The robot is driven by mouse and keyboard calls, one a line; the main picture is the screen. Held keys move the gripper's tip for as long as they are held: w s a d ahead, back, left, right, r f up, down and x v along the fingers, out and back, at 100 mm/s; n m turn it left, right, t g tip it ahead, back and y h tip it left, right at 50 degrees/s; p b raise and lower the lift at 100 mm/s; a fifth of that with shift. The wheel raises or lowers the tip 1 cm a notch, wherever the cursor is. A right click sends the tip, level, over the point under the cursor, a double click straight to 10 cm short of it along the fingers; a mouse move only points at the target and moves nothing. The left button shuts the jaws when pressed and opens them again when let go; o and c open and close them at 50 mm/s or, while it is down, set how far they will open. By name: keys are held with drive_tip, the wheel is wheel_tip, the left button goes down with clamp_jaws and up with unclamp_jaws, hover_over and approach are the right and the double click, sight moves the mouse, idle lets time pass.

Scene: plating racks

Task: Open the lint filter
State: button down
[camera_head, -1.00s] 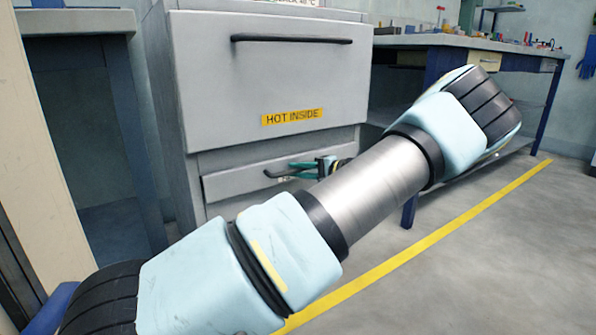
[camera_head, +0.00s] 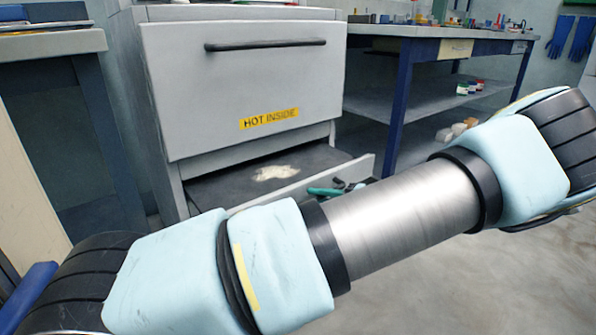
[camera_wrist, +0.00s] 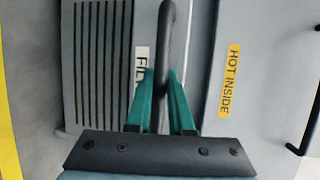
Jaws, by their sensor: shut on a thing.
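The lint filter is a low drawer at the base of the grey machine. Its front panel (camera_head: 362,167) stands out from the machine, and a pale clump of lint (camera_head: 275,172) lies on the dark surface behind it. My gripper (camera_wrist: 162,82) has green fingers closed on the drawer's black bar handle (camera_wrist: 167,30). In the head view my gripper (camera_head: 335,188) shows at the drawer front, partly hidden by my arm. A label (camera_wrist: 140,66) starting "FIL" is partly covered by a finger in the wrist view.
The machine's upper door (camera_head: 245,85) is shut, with a black handle (camera_head: 265,46) and a yellow "HOT INSIDE" label (camera_head: 269,118). A blue-legged workbench (camera_head: 398,110) stands to the right and another table (camera_head: 50,42) to the left. Open floor lies at the right front.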

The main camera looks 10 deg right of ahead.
drive_tip(key=s+d+p, duration=0.2)
drive_tip(key=s+d, duration=0.1)
drive_tip(key=s, duration=0.4)
drive_tip(key=shift+s+d, duration=0.3)
drive_tip(key=c, duration=0.8)
unclamp_jaws()
drive_tip(key=p+v, duration=0.2)
drive_tip(key=v, duration=0.8)
drive_tip(key=shift+s+d, duration=0.2)
drive_tip(key=shift+d, duration=0.1)
